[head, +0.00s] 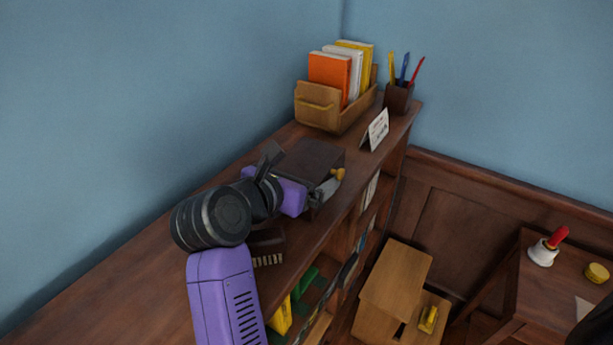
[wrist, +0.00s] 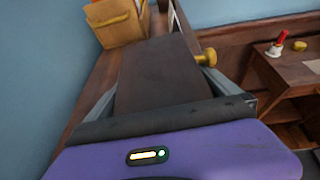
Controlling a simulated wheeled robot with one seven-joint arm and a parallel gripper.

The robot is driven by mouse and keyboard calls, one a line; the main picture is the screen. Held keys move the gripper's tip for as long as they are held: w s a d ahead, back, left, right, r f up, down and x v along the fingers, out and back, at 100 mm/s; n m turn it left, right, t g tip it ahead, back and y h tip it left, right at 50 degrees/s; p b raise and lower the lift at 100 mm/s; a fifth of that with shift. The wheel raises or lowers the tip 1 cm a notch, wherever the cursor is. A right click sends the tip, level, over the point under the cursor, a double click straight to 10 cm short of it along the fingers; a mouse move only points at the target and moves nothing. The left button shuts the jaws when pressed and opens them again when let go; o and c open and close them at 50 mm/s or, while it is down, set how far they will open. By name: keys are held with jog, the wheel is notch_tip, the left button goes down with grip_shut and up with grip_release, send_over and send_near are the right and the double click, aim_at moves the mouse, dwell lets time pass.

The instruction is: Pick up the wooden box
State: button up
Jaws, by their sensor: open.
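The wooden box (head: 314,157) is dark brown and lies on top of the bookcase. In the wrist view the box (wrist: 158,75) fills the space ahead of my palm, with a brass knob (wrist: 206,58) at its right side. My gripper (head: 301,180) is at the near end of the box, its purple hand partly covering that end in the head view. In the wrist view my gripper (wrist: 164,88) is open, with a grey finger on each side of the box. I cannot tell whether the fingers touch it.
Behind the box stand a tan wooden holder (head: 318,107) with folders, a pen cup (head: 398,98) and a small white card (head: 376,130). A dark brush (head: 266,243) lies beneath my wrist. The bookcase's right edge is close; the blue wall runs along its left.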

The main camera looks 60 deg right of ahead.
jog(key=c, duration=1.6)
jog(key=shift+c, duration=0.8)
jog(key=shift+r, duration=0.1)
